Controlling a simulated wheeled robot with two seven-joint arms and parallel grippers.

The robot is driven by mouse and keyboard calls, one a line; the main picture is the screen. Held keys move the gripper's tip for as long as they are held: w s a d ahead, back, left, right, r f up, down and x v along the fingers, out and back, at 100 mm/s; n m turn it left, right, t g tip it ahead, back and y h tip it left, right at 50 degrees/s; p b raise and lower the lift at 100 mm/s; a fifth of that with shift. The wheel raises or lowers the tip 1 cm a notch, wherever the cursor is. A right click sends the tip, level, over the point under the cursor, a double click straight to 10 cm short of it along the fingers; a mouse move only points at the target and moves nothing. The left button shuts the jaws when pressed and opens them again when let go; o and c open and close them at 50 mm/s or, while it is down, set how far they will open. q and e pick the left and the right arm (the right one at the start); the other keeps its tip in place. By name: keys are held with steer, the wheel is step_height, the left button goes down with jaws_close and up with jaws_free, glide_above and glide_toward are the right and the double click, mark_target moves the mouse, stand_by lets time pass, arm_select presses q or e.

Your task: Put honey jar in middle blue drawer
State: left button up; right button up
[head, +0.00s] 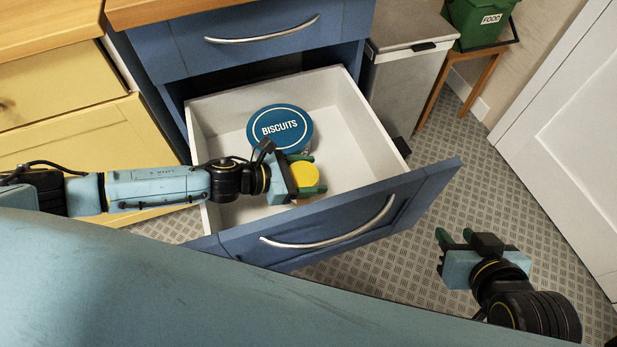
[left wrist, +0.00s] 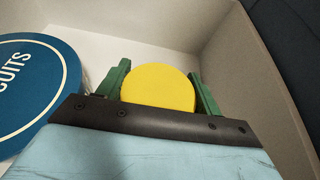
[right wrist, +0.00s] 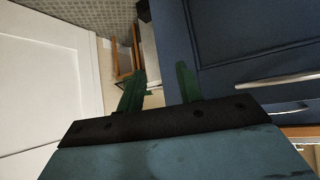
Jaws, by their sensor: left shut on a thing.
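The honey jar shows as a round yellow lid (head: 304,177) between the green fingers of my left gripper (head: 308,174). The left gripper is shut on it, inside the open middle blue drawer (head: 345,95). The yellow lid also shows in the left wrist view (left wrist: 158,87), with a finger on each side. The jar's body is hidden below the lid, so I cannot tell if it touches the drawer floor. My right gripper (head: 454,238) is outside the drawer, to the right of its front. Its fingers are apart and empty in the right wrist view (right wrist: 160,88).
A round blue biscuits tin (head: 279,130) stands in the drawer behind the left gripper. Above is a closed blue drawer (head: 262,40). A grey bin (head: 405,75) and a green food caddy (head: 480,20) stand at the back right. The drawer's right part has bare floor.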

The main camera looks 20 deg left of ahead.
arm_select(q)
steer(key=shift+f, duration=0.5)
arm_select(e)
steer(key=shift+w+a+r+t+y, duration=0.15)
steer(key=shift+w+a+r+t, duration=0.1)
steer(key=shift+w+r+t, duration=0.25)
steer(key=shift+w+a+r+t+y, duration=0.15)
steer(key=shift+w+a+r+t, duration=0.05)
steer(key=shift+w+r+t, duration=0.25)
arm_select(q)
steer(key=shift+f, duration=0.1)
steer(key=o, duration=1.6)
arm_select(e)
steer(key=shift+w+a+r, duration=0.1)
steer(key=shift+w+r, duration=0.05)
steer(key=shift+r, duration=0.1)
arm_select(q)
steer(key=p+v, duration=0.2)
steer(key=v, duration=1)
arm_select(e)
steer(key=s+d+f+g+h, duration=0.2)
steer(key=s+d+f+g, duration=0.2)
steer(key=s, duration=0.6)
steer(key=shift+d+f+g, duration=0.2)
steer(key=shift+f+g, duration=0.9)
steer(key=shift+g, duration=0.55)
